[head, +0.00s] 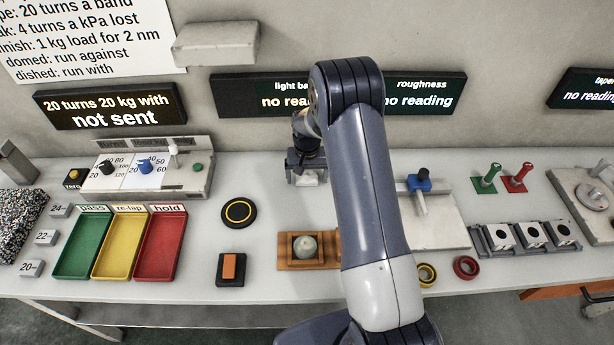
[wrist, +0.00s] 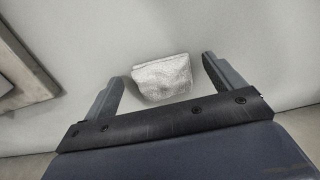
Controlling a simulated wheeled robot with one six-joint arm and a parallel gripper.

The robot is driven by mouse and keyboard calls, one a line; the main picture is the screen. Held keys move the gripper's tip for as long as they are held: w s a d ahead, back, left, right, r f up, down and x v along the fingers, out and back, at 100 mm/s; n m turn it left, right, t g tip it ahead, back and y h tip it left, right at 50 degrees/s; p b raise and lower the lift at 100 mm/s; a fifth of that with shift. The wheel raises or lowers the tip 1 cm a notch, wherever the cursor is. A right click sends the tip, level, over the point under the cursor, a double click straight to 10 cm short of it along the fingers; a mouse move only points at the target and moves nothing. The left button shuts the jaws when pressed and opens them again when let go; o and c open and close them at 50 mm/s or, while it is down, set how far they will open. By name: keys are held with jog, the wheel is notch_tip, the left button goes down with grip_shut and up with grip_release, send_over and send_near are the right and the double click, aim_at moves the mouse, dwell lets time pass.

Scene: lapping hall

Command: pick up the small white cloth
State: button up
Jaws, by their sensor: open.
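The small white cloth (wrist: 162,78) lies folded on the light bench top in the wrist view, between and slightly beyond the fingers. My gripper (wrist: 165,80) is open, with one finger on each side of the cloth and a gap on both sides. In the head view the cloth (head: 308,178) shows as a small pale patch just below my gripper (head: 306,172), at the back of the bench. My arm hides part of the bench there. I cannot tell the exact height of the fingers above the bench.
A grey metal block edge (wrist: 22,68) is at the left in the wrist view. Left of my gripper on the bench are a black round disc (head: 239,213) and a control box (head: 150,172). A wooden holder with a dome (head: 290,262) stands nearer the front.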

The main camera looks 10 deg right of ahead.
aim_at(307, 178)
jog(key=c, duration=1.1)
jog(key=shift+o, duration=0.2)
notch_tip(307, 178, up, 10)
jog(key=b, duration=0.2)
